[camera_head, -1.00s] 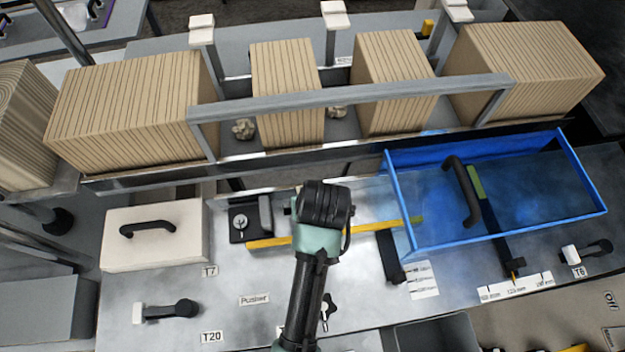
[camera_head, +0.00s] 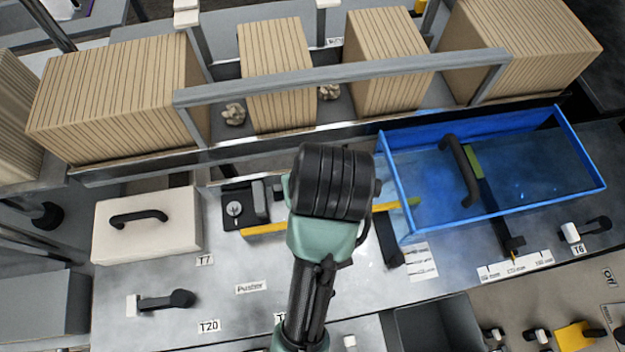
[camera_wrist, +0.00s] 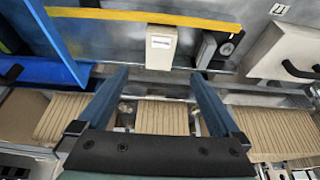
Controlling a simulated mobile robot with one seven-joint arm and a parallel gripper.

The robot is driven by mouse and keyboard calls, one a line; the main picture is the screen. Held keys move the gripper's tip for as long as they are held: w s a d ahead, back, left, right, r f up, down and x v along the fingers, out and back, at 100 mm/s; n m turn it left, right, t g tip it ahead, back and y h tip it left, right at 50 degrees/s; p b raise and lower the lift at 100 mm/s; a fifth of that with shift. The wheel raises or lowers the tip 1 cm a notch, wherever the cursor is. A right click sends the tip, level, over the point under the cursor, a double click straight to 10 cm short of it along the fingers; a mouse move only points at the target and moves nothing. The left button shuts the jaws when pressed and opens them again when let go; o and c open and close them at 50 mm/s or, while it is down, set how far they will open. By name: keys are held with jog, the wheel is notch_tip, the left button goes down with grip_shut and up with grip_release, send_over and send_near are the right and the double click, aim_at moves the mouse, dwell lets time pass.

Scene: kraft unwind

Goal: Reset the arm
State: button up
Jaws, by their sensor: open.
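My arm (camera_head: 325,215) rises from the bottom middle in the head view, over the grey machine table. My gripper's fingers are hidden there behind the arm. In the wrist view my gripper (camera_wrist: 158,95) is open, its two blue-grey fingers apart with nothing between them. Beyond the fingers lie a white block (camera_wrist: 161,48) and a yellow strip (camera_wrist: 145,17). The fingers overlap the row of striped kraft stacks (camera_wrist: 162,118) in that view, and I cannot tell the distance to them.
A blue open-topped frame (camera_head: 398,190) stands on the right of the table. Several kraft stacks (camera_head: 275,75) stand at the back behind a grey rail (camera_head: 345,77). A white box with a black handle (camera_head: 150,238) sits at left. A grey bin (camera_head: 440,325) is at the front.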

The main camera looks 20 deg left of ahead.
jog(key=w+d+r+m+t+b, duration=0.25)
jog(key=w+r+t, duration=0.4)
jog(key=r, duration=0.35)
jog(key=w+d+r+m+t+b, duration=0.1)
jog(key=w+r+t+b, duration=0.2)
jog(key=w+r+t, duration=0.35)
jog(key=s+d+r+m+t+h+b, duration=0.1)
jog(key=s+d+r+t, duration=0.1)
jog(key=r, duration=0.7)
jog(key=s+d+r+m+t+b, duration=0.1)
jog(key=s+r+t, duration=0.3)
jog(key=r, duration=0.4)
jog(key=s+d+r+m+t+h+b, duration=0.1)
jog(key=s+d+r+t+b, duration=0.1)
jog(key=r, duration=0.7)
jog(key=s+d+t, duration=0.1)
jog(key=t, duration=0.1)
jog(key=shift+d+r+t+h, duration=0.3)
jog(key=shift+r, duration=0.05)
